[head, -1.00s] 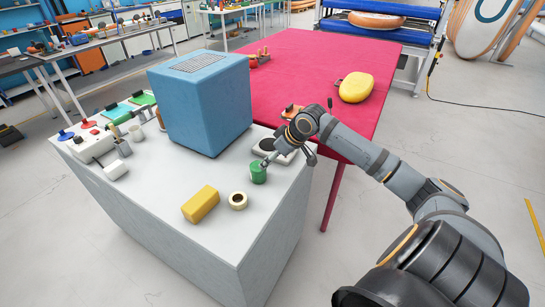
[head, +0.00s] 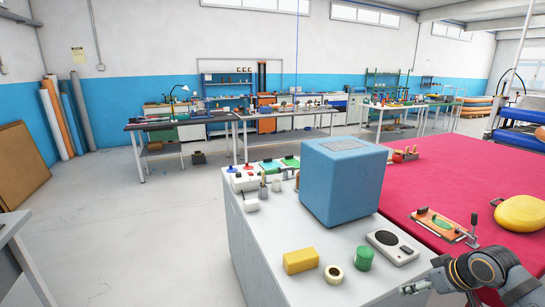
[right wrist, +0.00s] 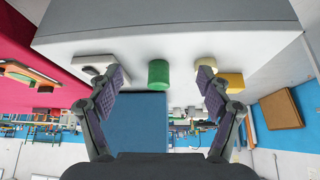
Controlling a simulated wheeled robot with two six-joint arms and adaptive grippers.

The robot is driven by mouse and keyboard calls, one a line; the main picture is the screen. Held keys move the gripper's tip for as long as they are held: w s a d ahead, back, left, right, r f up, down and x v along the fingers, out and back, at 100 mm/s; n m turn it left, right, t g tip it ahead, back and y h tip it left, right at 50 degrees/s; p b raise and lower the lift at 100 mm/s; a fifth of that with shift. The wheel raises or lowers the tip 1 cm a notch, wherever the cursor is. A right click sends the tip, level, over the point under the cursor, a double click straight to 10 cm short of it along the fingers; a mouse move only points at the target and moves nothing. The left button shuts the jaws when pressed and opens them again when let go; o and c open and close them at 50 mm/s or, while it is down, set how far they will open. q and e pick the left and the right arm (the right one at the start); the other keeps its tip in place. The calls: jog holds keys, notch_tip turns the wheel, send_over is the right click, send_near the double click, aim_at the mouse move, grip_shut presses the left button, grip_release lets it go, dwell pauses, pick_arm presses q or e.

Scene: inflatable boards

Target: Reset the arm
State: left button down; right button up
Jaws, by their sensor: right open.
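My right gripper (head: 425,290) is at the lower right of the head view, beside the front right edge of the grey-white cabinet. In the right wrist view the right gripper (right wrist: 155,78) is open, its two fingers apart with nothing held between them. A green cylinder (head: 364,258) stands on the cabinet top, apart from the gripper; it also shows beyond the fingers in the right wrist view (right wrist: 158,74). My left gripper is not in view.
The cabinet (head: 265,245) carries a blue box (head: 340,190), a yellow block (head: 300,260), a tape roll (head: 334,274) and a white scale-like device (head: 391,247). The red table (head: 440,180) adjoins at right, with a yellow pouch (head: 522,213). Open floor (head: 130,235) lies left.

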jog(key=d+f+m+h, duration=0.1)
jog(key=d+f+m, duration=0.35)
jog(key=f, duration=0.75)
jog(key=s+d+f+g+h, duration=0.15)
jog(key=s+f, duration=0.45)
jog(key=f, duration=0.6)
jog(key=s+d+f+h, duration=0.15)
jog(key=s+f, duration=0.45)
jog(key=f, duration=0.6)
jog(key=s+a+f+g, duration=0.1)
jog(key=s+a+f, duration=0.2)
jog(key=s+f, duration=0.45)
jog(key=s+a+f+g, duration=0.1)
jog(key=s+a+f, duration=0.3)
jog(key=s+f, duration=0.4)
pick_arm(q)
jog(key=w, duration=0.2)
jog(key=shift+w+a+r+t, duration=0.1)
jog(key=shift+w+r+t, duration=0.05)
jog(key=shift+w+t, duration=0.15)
pick_arm(e)
jog(key=s+a+f, duration=0.2)
jog(key=s+a, duration=0.3)
jog(key=s, duration=0.3)
jog(key=s+a+f+n+g+y, duration=0.1)
jog(key=s+a+f, duration=0.1)
jog(key=s+a, duration=0.4)
jog(key=shift+s+f, duration=0.35)
jog(key=shift+s, duration=0.85)
